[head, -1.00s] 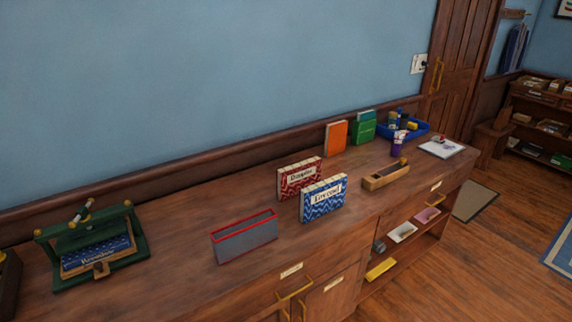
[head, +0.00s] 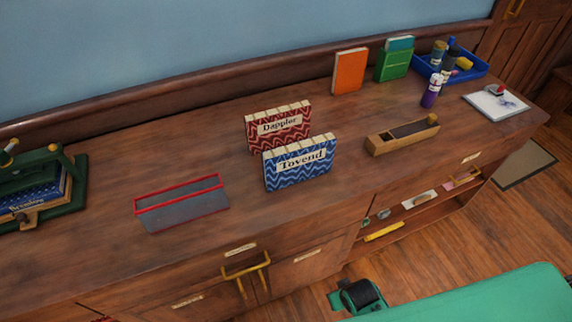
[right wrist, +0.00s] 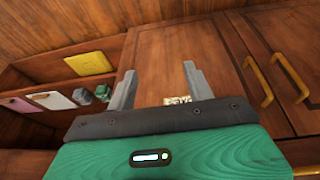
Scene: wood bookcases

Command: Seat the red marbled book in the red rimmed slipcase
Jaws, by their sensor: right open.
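The red marbled book (head: 278,126), labelled Dappler, stands upright on the wooden counter. A blue marbled book (head: 299,163), labelled Tovend, stands in front of it and hides part of its lower right. The red rimmed slipcase (head: 181,202) is grey, with its open mouth facing up, left of the books near the counter's front. It looks empty. My right gripper (right wrist: 157,92) is open and empty in the right wrist view, in front of the cabinet below the counter. My left gripper is not in view.
A green press (head: 50,190) holding a blue book stands at the left. Drawer handles (head: 246,268) jut from the front.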

